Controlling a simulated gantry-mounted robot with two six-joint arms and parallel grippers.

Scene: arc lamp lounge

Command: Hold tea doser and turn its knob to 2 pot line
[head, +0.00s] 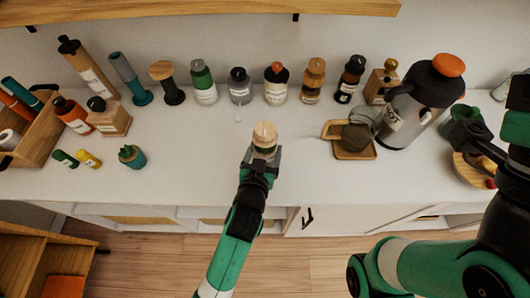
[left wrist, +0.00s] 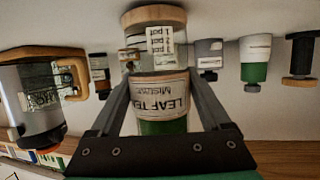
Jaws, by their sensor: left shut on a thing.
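The tea doser (head: 264,136) has a round light-wood knob on top, and my left gripper (head: 263,157) holds it near the front middle of the counter. In the left wrist view, the doser (left wrist: 160,85) sits between both fingers of the gripper (left wrist: 162,100). It shows a wooden knob (left wrist: 152,17), a clear section with a white marked panel, a "LEAF TEA" label and a green lower part.
Several bottles and jars, such as a green-and-white one (head: 203,82), line the back. A wooden crate (head: 40,135) is at far left. The counter beside the doser is clear.

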